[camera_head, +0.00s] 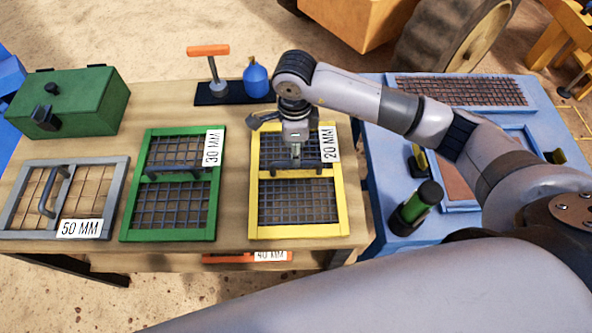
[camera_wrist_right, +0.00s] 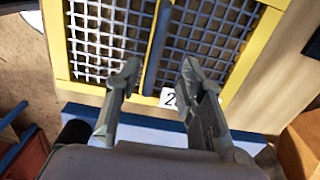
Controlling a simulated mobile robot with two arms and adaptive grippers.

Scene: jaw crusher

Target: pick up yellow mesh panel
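The yellow mesh panel (camera_head: 343,207) lies flat on the wooden table, with a dark handle (camera_head: 310,167) across its middle and a "20 MM" label. My right gripper (camera_head: 296,157) is over the handle, pointing down. In the right wrist view, the fingers of my right gripper (camera_wrist_right: 160,72) are spread apart with nothing clamped between them. The yellow panel (camera_wrist_right: 57,45) fills the top of that view, and a dark bar of it (camera_wrist_right: 157,48) runs up between the fingers. I cannot tell how close the fingertips are to the handle. My left gripper is not in view.
A green "30 MM" panel (camera_head: 128,209) and a grey "50 MM" panel (camera_head: 118,185) lie to the left. A green box (camera_head: 75,103), an orange-handled tool (camera_head: 211,68) and a blue bottle (camera_head: 256,80) stand behind. A blue machine (camera_head: 385,225) adjoins the table's right side.

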